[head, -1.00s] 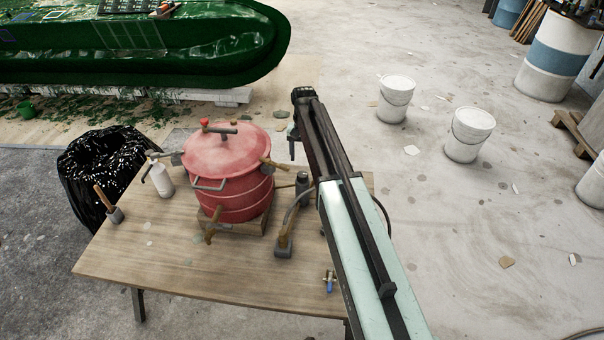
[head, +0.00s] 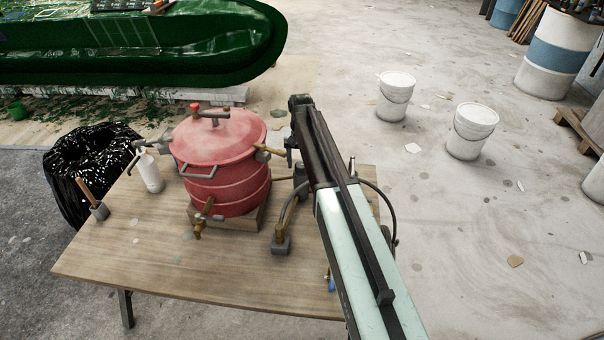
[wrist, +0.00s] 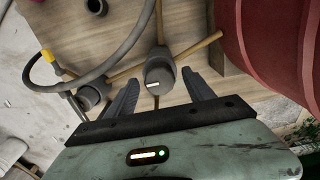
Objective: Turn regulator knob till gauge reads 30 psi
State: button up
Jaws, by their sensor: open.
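In the wrist view a grey round knob (wrist: 157,72) with a small white mark lies between the fingertips of my gripper (wrist: 160,80). The gripper is open, with a gap visible on each side of the knob. I cannot tell how far the fingertips are above it. Brass-coloured pipes (wrist: 197,46) run from beside the knob. In the head view my gripper (head: 291,152) hangs beside the red pressure pot (head: 225,190), and my arm hides part of the fittings there. No gauge face is readable in either view.
The pot stands on a wooden table (head: 150,255). A hose (head: 290,208) curves close to my arm, and another hose (wrist: 125,55) runs beside the knob. A white spray bottle (head: 150,172) and black bin bag (head: 85,165) are left. White buckets (head: 471,130) stand on open floor right.

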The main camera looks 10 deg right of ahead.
jog(key=shift+f, duration=0.75)
jog(key=shift+r, duration=0.15)
grip_shut()
jog(key=shift+n, duration=0.3)
jog(key=n, duration=0.5)
jog(key=shift+n, duration=0.3)
jog(key=n, duration=0.5)
jog(key=shift+n, duration=0.3)
